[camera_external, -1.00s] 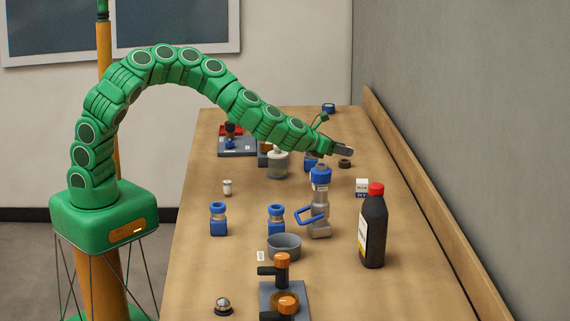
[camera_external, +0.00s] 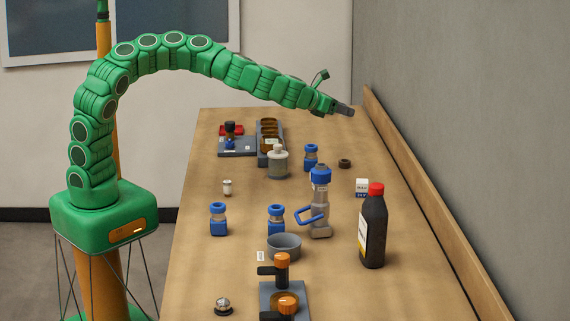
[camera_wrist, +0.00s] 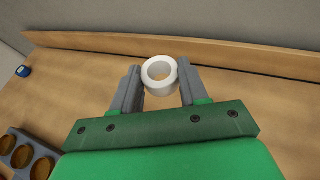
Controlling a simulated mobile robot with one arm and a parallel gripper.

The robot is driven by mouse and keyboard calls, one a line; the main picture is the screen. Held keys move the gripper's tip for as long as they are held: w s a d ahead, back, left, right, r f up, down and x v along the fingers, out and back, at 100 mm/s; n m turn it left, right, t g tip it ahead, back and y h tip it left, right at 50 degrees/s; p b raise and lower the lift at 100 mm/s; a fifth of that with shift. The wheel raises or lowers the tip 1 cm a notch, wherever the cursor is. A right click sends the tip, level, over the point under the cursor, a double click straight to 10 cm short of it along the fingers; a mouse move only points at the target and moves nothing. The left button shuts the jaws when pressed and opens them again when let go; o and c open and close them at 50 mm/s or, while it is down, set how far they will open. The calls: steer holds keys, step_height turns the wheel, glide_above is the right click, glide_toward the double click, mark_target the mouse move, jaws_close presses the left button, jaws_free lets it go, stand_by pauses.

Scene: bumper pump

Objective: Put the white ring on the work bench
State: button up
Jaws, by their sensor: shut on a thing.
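The white ring (camera_wrist: 159,73) is between the two grey fingers of my gripper (camera_wrist: 160,90) in the wrist view, with its hole facing the camera. My gripper is shut on it. In the outside view my gripper (camera_external: 344,110) is over the far end of the wooden work bench (camera_external: 230,275), near the raised back edge on the right. The ring cannot be made out there. The bench top also shows below the ring in the wrist view (camera_wrist: 85,85); the fingers look raised above it.
A grey block with round brown wells (camera_external: 270,128) stands at the far left. A black ring (camera_external: 345,163), a blue fitting (camera_external: 311,156), a grey jar (camera_external: 278,164) and a dark bottle (camera_external: 373,230) stand nearer. The right wall borders the bench edge board (camera_external: 420,180).

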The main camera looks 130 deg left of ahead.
step_height(320, 180, up, 5)
steer(key=shift+r, duration=0.15)
steer(key=w+d, duration=0.6)
steer(key=d, duration=0.5)
steer(key=w+d+f+m+t+h, duration=0.1)
steer(key=w+d, duration=0.5)
steer(key=d, duration=0.5)
steer(key=w+d+m+t, duration=0.1)
steer(key=w+d, duration=0.5)
steer(key=d, duration=0.5)
steer(key=shift+w+d+f+h, duration=0.15)
steer(key=shift+f+h, duration=0.15)
steer(key=shift+f, duration=0.05)
steer(key=w+d+m+t, duration=0.1)
steer(key=w+d+m, duration=0.1)
steer(key=d, duration=1.6)
steer(key=m+t+h, duration=0.1)
steer(key=t+h, duration=0.1)
glide_above(217, 288)
step_height(217, 288, down, 27)
steer(key=shift+a+r, duration=0.1)
steer(key=shift+r, duration=0.1)
steer(key=shift+f, duration=0.15)
